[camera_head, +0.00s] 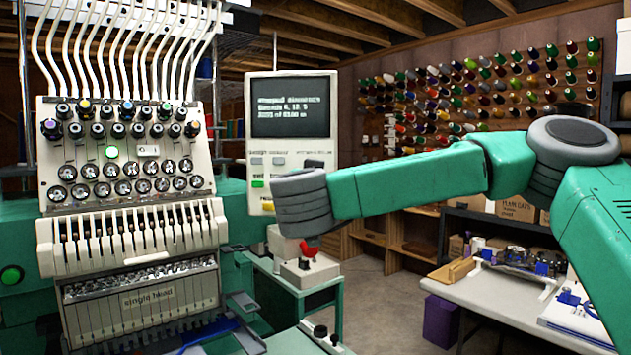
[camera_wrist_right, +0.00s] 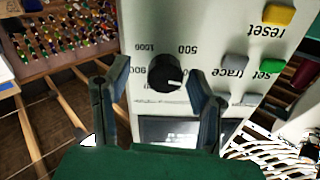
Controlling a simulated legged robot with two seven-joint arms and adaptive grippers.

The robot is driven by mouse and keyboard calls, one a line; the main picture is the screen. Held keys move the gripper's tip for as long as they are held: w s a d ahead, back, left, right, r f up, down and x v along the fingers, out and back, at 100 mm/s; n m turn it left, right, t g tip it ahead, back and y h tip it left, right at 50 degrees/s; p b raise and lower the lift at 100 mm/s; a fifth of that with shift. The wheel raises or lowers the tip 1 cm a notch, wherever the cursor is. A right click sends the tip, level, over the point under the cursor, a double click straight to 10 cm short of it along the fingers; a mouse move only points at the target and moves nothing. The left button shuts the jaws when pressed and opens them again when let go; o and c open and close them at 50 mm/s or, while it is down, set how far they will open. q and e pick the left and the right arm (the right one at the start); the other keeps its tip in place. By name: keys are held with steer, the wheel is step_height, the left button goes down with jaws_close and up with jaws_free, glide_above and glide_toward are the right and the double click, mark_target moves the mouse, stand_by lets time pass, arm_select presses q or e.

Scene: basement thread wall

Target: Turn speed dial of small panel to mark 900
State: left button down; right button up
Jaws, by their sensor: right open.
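The small panel (camera_head: 290,90), light grey with a dark screen, stands right of the machine in the head view. My right arm reaches across to its lower part; my wrist hides the dial there. In the wrist view the panel's lettering appears upside down. The black speed dial (camera_wrist_right: 164,73) sits between the fingers of my open right gripper (camera_wrist_right: 158,70), with no clear contact visible. The dial's white pointer line points to the lower right of that picture, away from the partly readable 900 mark (camera_wrist_right: 137,70) at its left. My left gripper is not in view.
Yellow, grey, green and red buttons (camera_wrist_right: 278,16) lie right of the dial in the wrist view. The embroidery machine (camera_head: 130,190) stands close on the left. A red knob on a grey box (camera_head: 308,268) is below my wrist. A cluttered white table (camera_head: 490,290) stands at right.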

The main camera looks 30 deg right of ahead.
steer(key=shift+w+a+r, duration=0.1)
steer(key=shift+a+r, duration=0.05)
steer(key=shift+a, duration=0.4)
steer(key=c, duration=1.1)
steer(key=shift+d, duration=0.35)
steer(key=shift+c, duration=0.2)
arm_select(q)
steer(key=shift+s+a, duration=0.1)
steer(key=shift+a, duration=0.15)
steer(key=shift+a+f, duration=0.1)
arm_select(e)
steer(key=shift+a+r, duration=0.1)
steer(key=shift+a, duration=0.05)
steer(key=shift+m, duration=0.3)
